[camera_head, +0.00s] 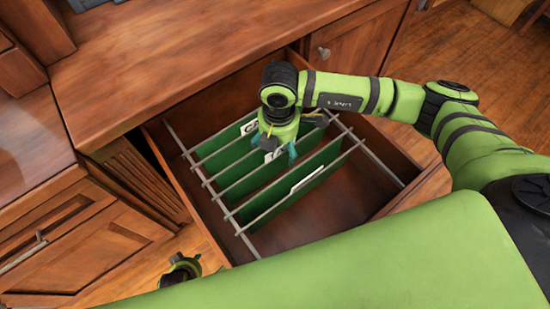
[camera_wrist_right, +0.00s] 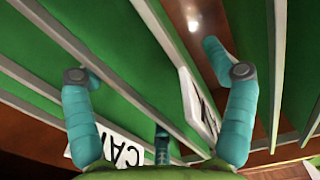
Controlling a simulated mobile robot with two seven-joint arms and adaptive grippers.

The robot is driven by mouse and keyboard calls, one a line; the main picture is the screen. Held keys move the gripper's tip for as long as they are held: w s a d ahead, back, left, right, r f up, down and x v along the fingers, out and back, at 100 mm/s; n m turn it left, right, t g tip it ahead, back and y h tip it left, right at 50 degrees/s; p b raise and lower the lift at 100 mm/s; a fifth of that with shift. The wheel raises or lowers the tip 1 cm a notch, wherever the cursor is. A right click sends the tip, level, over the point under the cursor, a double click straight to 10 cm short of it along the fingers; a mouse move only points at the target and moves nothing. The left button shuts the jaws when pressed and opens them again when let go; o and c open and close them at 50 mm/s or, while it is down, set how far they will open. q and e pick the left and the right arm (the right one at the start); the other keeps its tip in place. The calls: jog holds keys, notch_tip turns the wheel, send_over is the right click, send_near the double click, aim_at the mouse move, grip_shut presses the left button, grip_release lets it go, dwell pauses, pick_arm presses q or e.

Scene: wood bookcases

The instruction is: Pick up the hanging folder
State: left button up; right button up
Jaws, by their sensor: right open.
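Several green hanging folders with pale rails and white label tabs hang in the open wooden drawer (camera_head: 345,210). The front folder (camera_head: 312,178) has a white tab and stands apart from those behind. My right gripper (camera_head: 280,152) points down over the folders, its teal fingers spread. In the right wrist view, the open fingers (camera_wrist_right: 158,74) straddle folder rails, with a white tab (camera_wrist_right: 200,105) between them. Another tab with dark letters (camera_wrist_right: 105,150) is partly hidden by the left finger. Contact cannot be told. My left gripper (camera_head: 183,270) is low at the left, outside the drawer; its fingers are unclear.
Two long metal rails (camera_head: 370,153) run along the drawer and carry the folders. The wooden cabinet top (camera_head: 180,60) overhangs the back of the drawer. The drawer's right and front parts are empty. A closed cabinet door (camera_head: 350,48) with a round knob is behind.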

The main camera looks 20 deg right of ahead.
jog(key=c, duration=1)
jog(key=shift+c, duration=0.9)
jog(key=shift+s+f, duration=0.1)
notch_tip(320, 180, up, 18)
jog(key=p, duration=0.2)
